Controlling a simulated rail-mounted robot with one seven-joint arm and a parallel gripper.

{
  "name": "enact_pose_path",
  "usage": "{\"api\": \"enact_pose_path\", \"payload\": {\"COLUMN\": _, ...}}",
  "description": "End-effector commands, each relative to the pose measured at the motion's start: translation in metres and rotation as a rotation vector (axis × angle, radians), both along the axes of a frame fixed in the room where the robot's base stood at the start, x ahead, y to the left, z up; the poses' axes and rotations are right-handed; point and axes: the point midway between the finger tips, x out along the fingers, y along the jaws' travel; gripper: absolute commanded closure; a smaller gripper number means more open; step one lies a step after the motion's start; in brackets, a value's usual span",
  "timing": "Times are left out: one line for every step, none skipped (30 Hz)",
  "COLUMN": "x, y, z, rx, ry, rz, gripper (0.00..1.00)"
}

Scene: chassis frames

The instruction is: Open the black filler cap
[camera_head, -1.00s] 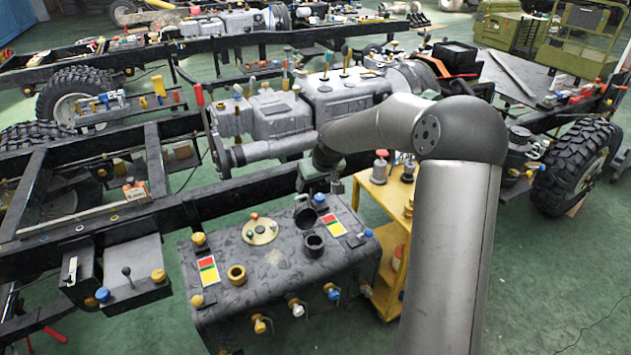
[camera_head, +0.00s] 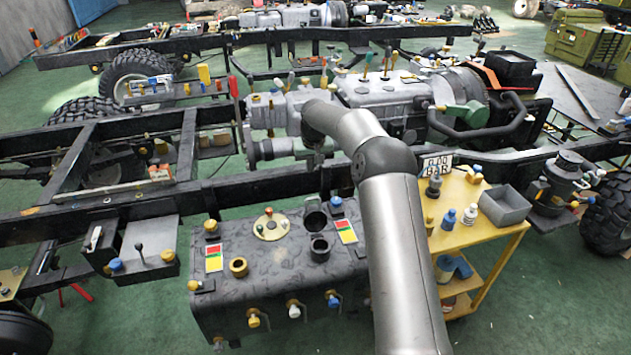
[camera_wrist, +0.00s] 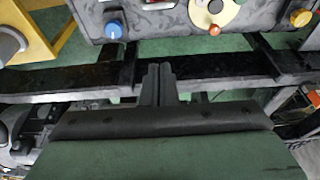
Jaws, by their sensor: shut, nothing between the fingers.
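The black filler cap (camera_head: 315,216) is on the grey tank in the head view. It stands raised behind the round black filler neck (camera_head: 320,249), whose opening shows uncovered. The tank (camera_head: 285,285) sits in front of the chassis rail. My gripper shows in the wrist view (camera_wrist: 160,74) with its two dark fingers together and nothing between them. In the head view my arm partly hides it; it is behind and above the tank, apart from the cap. The tank's edge with a blue knob (camera_wrist: 113,29) is at the top of the wrist view; I cannot make out the cap clearly there.
A yellow cart (camera_head: 470,235) with bottles and a grey bin stands right of the tank. The black chassis rail (camera_head: 240,190) runs behind the tank, with a grey gearbox (camera_head: 385,95) beyond. Green floor (camera_head: 560,300) is clear at the front right.

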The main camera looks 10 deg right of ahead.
Motion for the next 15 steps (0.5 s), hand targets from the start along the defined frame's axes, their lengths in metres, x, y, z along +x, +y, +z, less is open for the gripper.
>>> {"api": "enact_pose_path", "payload": {"x": 0.001, "y": 0.0, "z": -0.005, "rx": 0.001, "ry": 0.002, "rz": 0.0, "gripper": 1.0}}
{"api": "enact_pose_path", "payload": {"x": 0.002, "y": 0.0, "z": -0.008, "rx": 0.001, "ry": 0.003, "rz": 0.0, "gripper": 1.0}}
{"api": "enact_pose_path", "payload": {"x": 0.003, "y": 0.001, "z": -0.014, "rx": 0.002, "ry": 0.004, "rz": 0.001, "gripper": 1.0}}
{"api": "enact_pose_path", "payload": {"x": 0.005, "y": 0.001, "z": -0.019, "rx": 0.001, "ry": 0.003, "rz": 0.001, "gripper": 1.0}}
{"api": "enact_pose_path", "payload": {"x": 0.006, "y": 0.001, "z": -0.025, "rx": 0.001, "ry": 0.003, "rz": 0.001, "gripper": 1.0}}
{"api": "enact_pose_path", "payload": {"x": 0.008, "y": 0.001, "z": -0.032, "rx": 0.001, "ry": 0.003, "rz": 0.001, "gripper": 1.0}}
{"api": "enact_pose_path", "payload": {"x": 0.01, "y": 0.001, "z": -0.038, "rx": 0.001, "ry": 0.003, "rz": 0.001, "gripper": 1.0}}
{"api": "enact_pose_path", "payload": {"x": 0.011, "y": 0.001, "z": -0.044, "rx": 0.002, "ry": 0.003, "rz": 0.002, "gripper": 1.0}}
{"api": "enact_pose_path", "payload": {"x": 0.014, "y": 0.001, "z": -0.051, "rx": 0.002, "ry": 0.002, "rz": 0.001, "gripper": 1.0}}
{"api": "enact_pose_path", "payload": {"x": 0.015, "y": 0.001, "z": -0.056, "rx": 0.002, "ry": 0.002, "rz": 0.001, "gripper": 1.0}}
{"api": "enact_pose_path", "payload": {"x": 0.017, "y": 0.001, "z": -0.061, "rx": 0.002, "ry": 0.001, "rz": 0.001, "gripper": 1.0}}
{"api": "enact_pose_path", "payload": {"x": 0.018, "y": 0.001, "z": -0.068, "rx": 0.002, "ry": 0.002, "rz": 0.001, "gripper": 1.0}}
{"api": "enact_pose_path", "payload": {"x": 0.019, "y": 0.002, "z": -0.073, "rx": 0.002, "ry": 0.001, "rz": 0.001, "gripper": 1.0}}
{"api": "enact_pose_path", "payload": {"x": 0.021, "y": 0.002, "z": -0.077, "rx": 0.002, "ry": 0.001, "rz": 0.001, "gripper": 1.0}}
{"api": "enact_pose_path", "payload": {"x": 0.023, "y": 0.001, "z": -0.083, "rx": 0.002, "ry": 0.0, "rz": 0.001, "gripper": 1.0}}
